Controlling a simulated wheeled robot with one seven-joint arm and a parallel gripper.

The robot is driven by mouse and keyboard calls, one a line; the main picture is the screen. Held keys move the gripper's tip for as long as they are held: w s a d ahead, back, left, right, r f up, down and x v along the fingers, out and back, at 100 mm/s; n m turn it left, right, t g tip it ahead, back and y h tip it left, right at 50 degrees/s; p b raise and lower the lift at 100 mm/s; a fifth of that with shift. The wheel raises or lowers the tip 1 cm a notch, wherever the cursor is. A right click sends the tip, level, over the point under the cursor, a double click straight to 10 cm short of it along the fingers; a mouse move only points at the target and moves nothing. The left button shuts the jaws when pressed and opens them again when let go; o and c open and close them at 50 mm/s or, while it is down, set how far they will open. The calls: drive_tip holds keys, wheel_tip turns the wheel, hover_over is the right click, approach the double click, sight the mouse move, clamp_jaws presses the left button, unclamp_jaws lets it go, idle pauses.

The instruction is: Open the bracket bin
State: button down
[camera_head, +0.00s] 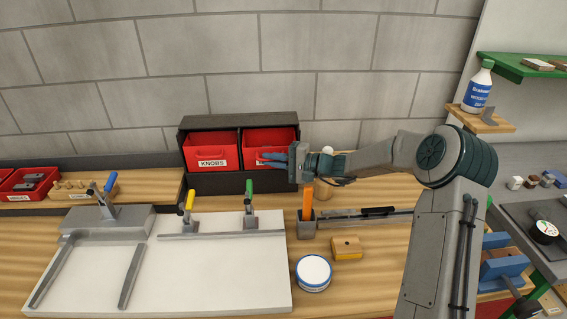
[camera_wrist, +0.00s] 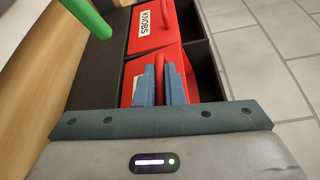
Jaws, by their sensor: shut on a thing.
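The black bin cabinet (camera_head: 238,184) stands against the wall and holds two red bins side by side. The left one is the KNOBS bin (camera_head: 210,155), which also shows in the wrist view (camera_wrist: 150,24).
A white board (camera_head: 210,278) with yellow-handled and green-handled clamps (camera_head: 249,200) lies in front of the cabinet. An orange-handled tool (camera_head: 307,202) stands in a grey holder below my arm. A round white-topped tin (camera_head: 313,271) and a yellow block (camera_head: 346,248) lie nearby.

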drive_tip(key=shift+s+f+b, duration=0.3)
drive_tip(key=shift+b, duration=0.05)
drive_tip(key=c, duration=1.5)
unclamp_jaws()
drive_tip(key=shift+d, duration=0.1)
drive_tip(key=b+v, duration=0.2)
drive_tip(key=v, duration=1.1)
drive_tip(key=shift+s+d+r+b, duration=0.1)
drive_tip(key=shift+d+b, duration=0.2)
drive_tip(key=shift+d, duration=0.05)
